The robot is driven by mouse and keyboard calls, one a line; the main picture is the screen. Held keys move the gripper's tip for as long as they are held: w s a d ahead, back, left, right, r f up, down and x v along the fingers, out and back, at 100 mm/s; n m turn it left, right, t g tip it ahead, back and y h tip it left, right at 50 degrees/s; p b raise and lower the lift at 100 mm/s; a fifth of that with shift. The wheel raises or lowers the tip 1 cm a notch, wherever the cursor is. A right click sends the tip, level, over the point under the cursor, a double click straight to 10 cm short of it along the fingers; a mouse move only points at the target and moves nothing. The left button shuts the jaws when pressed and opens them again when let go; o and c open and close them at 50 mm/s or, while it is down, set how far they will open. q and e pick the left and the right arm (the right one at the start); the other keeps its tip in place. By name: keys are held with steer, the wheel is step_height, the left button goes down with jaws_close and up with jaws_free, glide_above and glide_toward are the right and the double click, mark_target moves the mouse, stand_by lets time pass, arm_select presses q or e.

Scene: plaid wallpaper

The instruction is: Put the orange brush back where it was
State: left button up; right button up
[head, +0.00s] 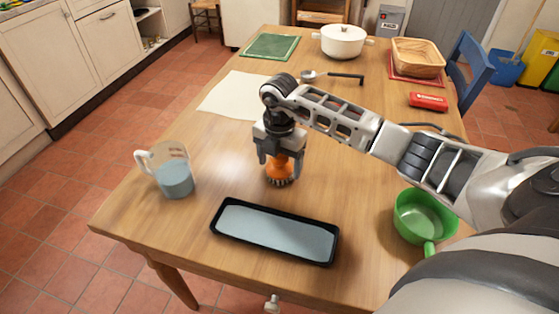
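The orange brush (281,168) has a round orange body with dark bristles pointing down. It is upright in the middle of the wooden table, behind the black tray. My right gripper (280,158) comes down on it from above, with a finger on either side of its body, and looks shut on it. The bristles are at or just above the table top; I cannot tell which. The top of the brush is hidden by the gripper. My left gripper is not in view.
A black tray (222,229) with pale blue liquid is in front. A measuring jug (173,172) stands left and a green pan (424,216) right. Behind are a ladle (335,77), paper sheet (232,97), white pot (342,42), basket (418,58) and red case (428,102).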

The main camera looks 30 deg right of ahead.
step_height(320, 180, up, 12)
steer(key=shift+r, duration=0.25)
stand_by(0.5)
stand_by(0.4)
